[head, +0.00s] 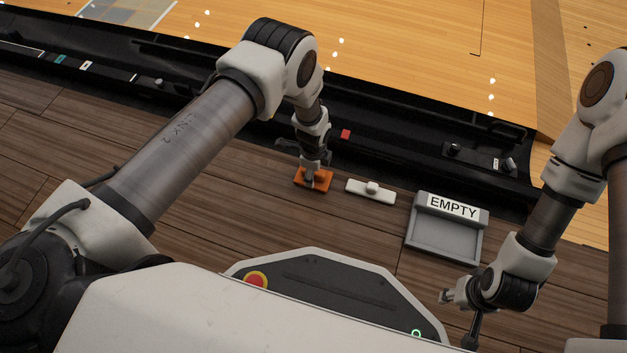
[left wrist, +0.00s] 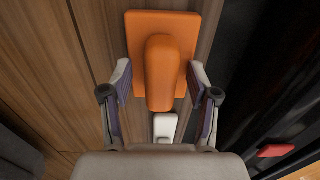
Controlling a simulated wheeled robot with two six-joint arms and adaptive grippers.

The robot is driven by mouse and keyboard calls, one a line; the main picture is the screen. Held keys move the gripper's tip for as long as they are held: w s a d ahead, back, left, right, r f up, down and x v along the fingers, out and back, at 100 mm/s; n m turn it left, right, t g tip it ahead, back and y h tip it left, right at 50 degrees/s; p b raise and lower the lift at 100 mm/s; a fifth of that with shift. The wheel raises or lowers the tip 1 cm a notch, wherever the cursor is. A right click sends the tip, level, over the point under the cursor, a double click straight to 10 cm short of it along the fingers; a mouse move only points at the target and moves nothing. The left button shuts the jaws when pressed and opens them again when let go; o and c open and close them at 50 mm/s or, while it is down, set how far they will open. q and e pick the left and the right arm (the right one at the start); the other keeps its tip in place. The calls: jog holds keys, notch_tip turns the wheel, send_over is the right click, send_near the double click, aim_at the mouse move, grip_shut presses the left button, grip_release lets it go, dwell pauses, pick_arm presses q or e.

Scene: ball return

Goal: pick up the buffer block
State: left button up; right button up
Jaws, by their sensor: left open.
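An orange block (head: 322,183) with a raised rounded grip lies on the wooden floor in the head view; which block is the buffer block is not marked. A smaller white block (head: 371,191) with a knob lies just to its right. My left gripper (head: 310,177) is low over the orange block. In the left wrist view, its open fingers stand on either side of the raised grip of the orange block (left wrist: 161,75), with gaps showing. My right gripper (head: 458,315) is open and empty at the lower right.
A grey tray (head: 443,245) with an "EMPTY" label (head: 453,207) stands right of the white block. A black trough (head: 400,150) runs behind, with a small red block (head: 346,134) at it. Bare wooden floor (head: 220,200) lies left of the orange block.

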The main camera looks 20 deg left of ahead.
pick_arm(q)
jog(key=shift+r, duration=0.15)
grip_shut()
notch_tip(320, 180, up, 10)
jog(key=p, duration=0.7)
jog(key=shift+r, duration=0.15)
